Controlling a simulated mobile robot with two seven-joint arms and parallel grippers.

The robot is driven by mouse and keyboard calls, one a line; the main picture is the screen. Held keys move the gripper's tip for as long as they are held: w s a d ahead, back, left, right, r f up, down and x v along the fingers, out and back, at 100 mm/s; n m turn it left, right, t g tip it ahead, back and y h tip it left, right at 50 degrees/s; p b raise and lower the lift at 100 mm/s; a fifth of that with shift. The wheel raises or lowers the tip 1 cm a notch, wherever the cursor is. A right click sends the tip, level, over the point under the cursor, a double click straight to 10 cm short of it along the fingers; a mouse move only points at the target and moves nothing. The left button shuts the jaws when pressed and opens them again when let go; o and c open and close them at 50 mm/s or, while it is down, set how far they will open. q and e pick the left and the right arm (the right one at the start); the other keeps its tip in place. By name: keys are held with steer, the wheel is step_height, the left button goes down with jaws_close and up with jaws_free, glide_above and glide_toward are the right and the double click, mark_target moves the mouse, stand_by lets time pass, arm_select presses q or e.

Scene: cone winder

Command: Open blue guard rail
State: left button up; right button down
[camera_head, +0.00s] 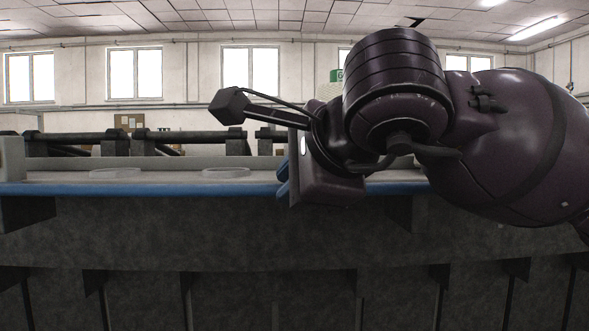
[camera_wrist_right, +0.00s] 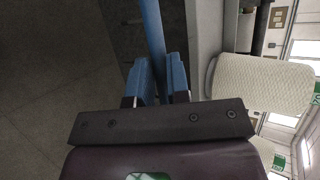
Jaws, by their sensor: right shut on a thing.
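The blue guard rail (camera_head: 140,189) runs level along the front edge of the machine in the head view. It also shows in the wrist view as a blue bar (camera_wrist_right: 152,28) coming down from the top. The gripper body hides part of the rail in the head view. My left gripper is in neither view.
A light shelf (camera_head: 60,176) with pale round pieces (camera_head: 225,172) lies behind the rail. Dark bars (camera_head: 185,135) stand farther back. A white textured cone (camera_wrist_right: 262,84) is right of the fingers in the wrist view. The grey machine front (camera_head: 180,230) drops below the rail.

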steer(key=shift+f, duration=1.25)
steer(key=c, duration=1.1)
jaws_free()
steer(key=shift+s, duration=0.15)
steer(key=shift+r, duration=0.35)
steer(key=shift+r, duration=0.15)
steer(key=p+v, duration=0.1)
steer(key=v, duration=0.9)
steer(key=shift+s+d, duration=0.2)
steer(key=shift+s, duration=0.05)
